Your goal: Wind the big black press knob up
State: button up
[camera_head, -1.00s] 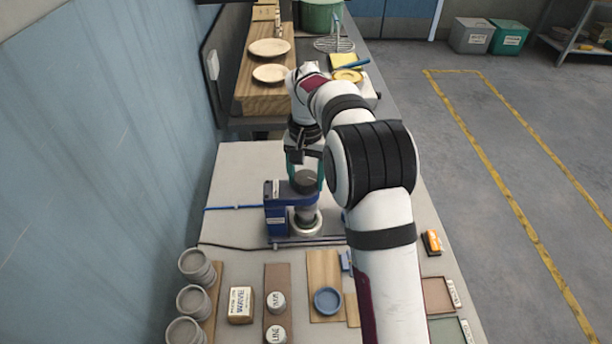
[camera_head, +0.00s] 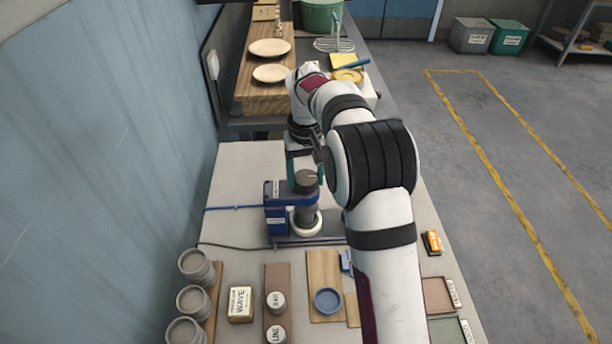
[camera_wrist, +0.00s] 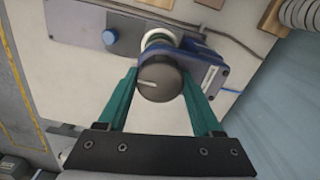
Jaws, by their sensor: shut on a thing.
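The big black press knob (camera_head: 306,179) sits on top of the blue press (camera_head: 275,208) on the bench. In the wrist view the knob (camera_wrist: 160,83) shows its round top with a pale line pointing left. My gripper (camera_wrist: 160,88) has its two teal fingers on either side of the knob, shut on it. In the head view my gripper (camera_head: 305,176) reaches down onto the knob from above. A white ring (camera_head: 305,224) shows at the foot of the press.
A dark cable (camera_head: 235,246) runs along the bench beside the press. Stacked grey bowls (camera_head: 195,265), labelled blocks and a blue dish (camera_head: 327,301) stand in front. Wooden boards with plates (camera_head: 270,48) are behind.

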aim_at(306, 177)
dwell(0.3)
jog(key=o, duration=1.4)
jog(key=shift+r, duration=0.1)
notch_tip(306, 177, up, 16)
jog(key=shift+f, duration=0.2)
